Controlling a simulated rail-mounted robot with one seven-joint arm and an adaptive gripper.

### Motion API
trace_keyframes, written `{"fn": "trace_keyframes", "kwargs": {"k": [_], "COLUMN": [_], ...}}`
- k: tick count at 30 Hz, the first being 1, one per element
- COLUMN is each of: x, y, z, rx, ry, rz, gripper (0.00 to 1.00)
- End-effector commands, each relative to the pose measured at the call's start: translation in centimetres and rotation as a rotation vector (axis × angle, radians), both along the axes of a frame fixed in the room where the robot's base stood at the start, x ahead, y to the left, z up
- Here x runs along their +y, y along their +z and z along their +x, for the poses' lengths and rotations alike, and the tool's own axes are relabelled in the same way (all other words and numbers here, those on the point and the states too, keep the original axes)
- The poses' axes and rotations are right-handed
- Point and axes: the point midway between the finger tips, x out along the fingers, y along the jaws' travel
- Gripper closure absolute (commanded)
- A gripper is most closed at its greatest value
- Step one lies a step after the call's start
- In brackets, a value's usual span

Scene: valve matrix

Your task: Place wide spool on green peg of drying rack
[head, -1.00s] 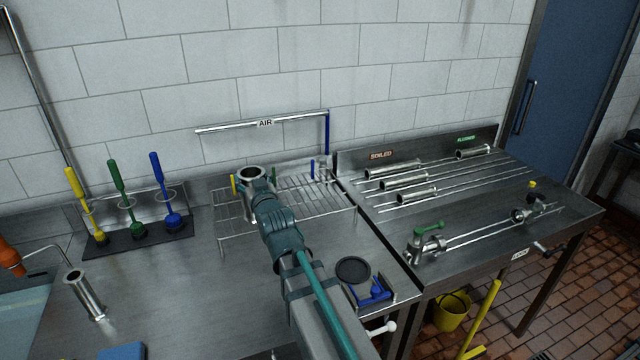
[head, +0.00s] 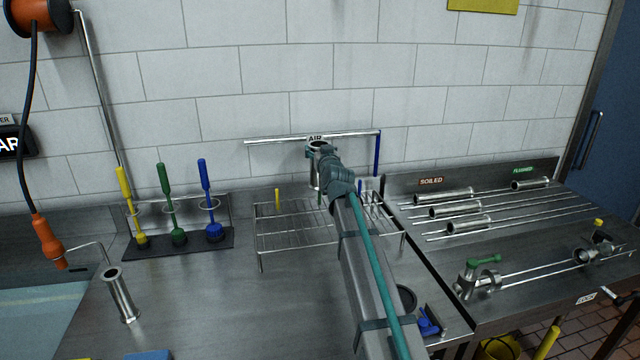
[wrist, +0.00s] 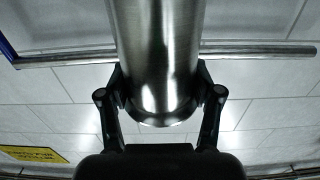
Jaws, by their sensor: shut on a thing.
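My gripper (head: 318,165) is shut on the wide spool (head: 319,146), a steel tube with a flanged open top. In the wrist view the spool (wrist: 155,55) is between both fingers of the gripper (wrist: 160,88). In the head view it appears above the drying rack (head: 260,238), a wire stand at the back of the counter. The green peg (head: 320,198) shows below the spool, partly hidden by my arm. The yellow peg (head: 277,198) stands to its left and the blue peg (head: 362,186) to its right. I cannot tell the exact depth between spool and peg.
Yellow, green and blue brushes stand in a holder (head: 190,242) at left. Another steel spool (head: 121,296) stands on the counter. The SOILED table (head: 540,240) is at right.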

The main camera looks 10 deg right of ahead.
Motion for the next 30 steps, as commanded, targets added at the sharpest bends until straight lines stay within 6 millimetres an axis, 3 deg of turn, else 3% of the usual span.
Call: {"fn": "trace_keyframes", "kwargs": {"k": [4, 18, 30], "x": [0.0, 0.0, 0.0], "y": [-2.4, -7.0, -7.5], "z": [-0.1, -0.1, -0.1], "rx": [0.0, -0.002, -0.002], "ry": [-0.001, -0.001, -0.001], "rz": [0.001, 0.001, 0.0], "gripper": [1.0, 1.0, 1.0]}}
